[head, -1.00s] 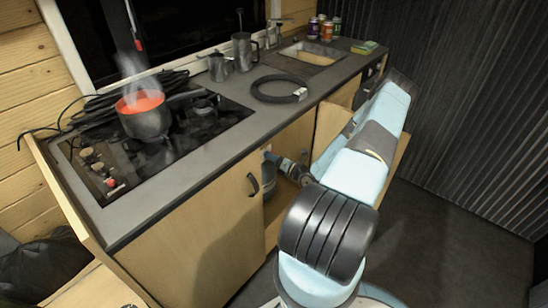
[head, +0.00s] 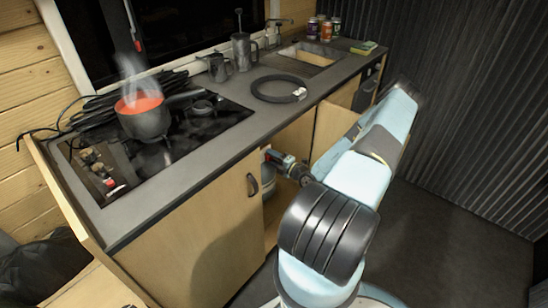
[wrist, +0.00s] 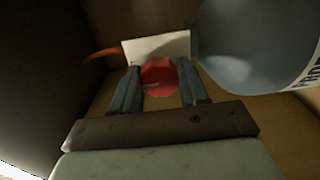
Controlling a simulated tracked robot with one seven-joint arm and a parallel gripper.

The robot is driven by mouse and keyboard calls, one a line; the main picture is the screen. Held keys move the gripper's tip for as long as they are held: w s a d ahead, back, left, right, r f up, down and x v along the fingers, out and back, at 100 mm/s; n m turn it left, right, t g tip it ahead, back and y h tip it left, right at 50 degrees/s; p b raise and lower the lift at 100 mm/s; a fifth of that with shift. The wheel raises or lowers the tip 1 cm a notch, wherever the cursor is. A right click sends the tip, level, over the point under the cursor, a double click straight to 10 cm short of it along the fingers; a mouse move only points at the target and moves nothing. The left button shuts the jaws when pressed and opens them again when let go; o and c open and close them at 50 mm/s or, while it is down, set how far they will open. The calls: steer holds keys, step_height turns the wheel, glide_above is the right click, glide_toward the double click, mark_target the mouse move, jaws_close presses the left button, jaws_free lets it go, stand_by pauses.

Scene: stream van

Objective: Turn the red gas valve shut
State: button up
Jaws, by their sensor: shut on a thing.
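The red gas valve knob (wrist: 158,77) sits between the two fingers of my gripper (wrist: 158,84) in the wrist view. The fingers are shut on its left and right sides. A pale plate (wrist: 160,46) is behind the knob. A large grey-blue gas bottle (wrist: 255,45) with lettering fills the right of the wrist view. In the head view my gripper (head: 276,158) reaches into the open cupboard under the counter, and part of the gas bottle (head: 268,175) shows below it. The fingertips and knob are too small to make out there.
An orange hose (wrist: 100,54) runs left of the valve. The cupboard door (head: 334,130) stands open beside my arm, and a shut door (head: 215,225) is to the left. A steaming pot (head: 146,120) stands on the hob above. The floor at right is clear.

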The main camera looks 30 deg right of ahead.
steer(key=shift+d+f, duration=0.1)
steer(key=shift+d, duration=0.1)
stand_by(0.3)
steer(key=o, duration=1)
steer(key=shift+a, duration=0.1)
steer(key=shift+o, duration=0.3)
steer(key=v, duration=1.3)
steer(key=shift+s, duration=0.35)
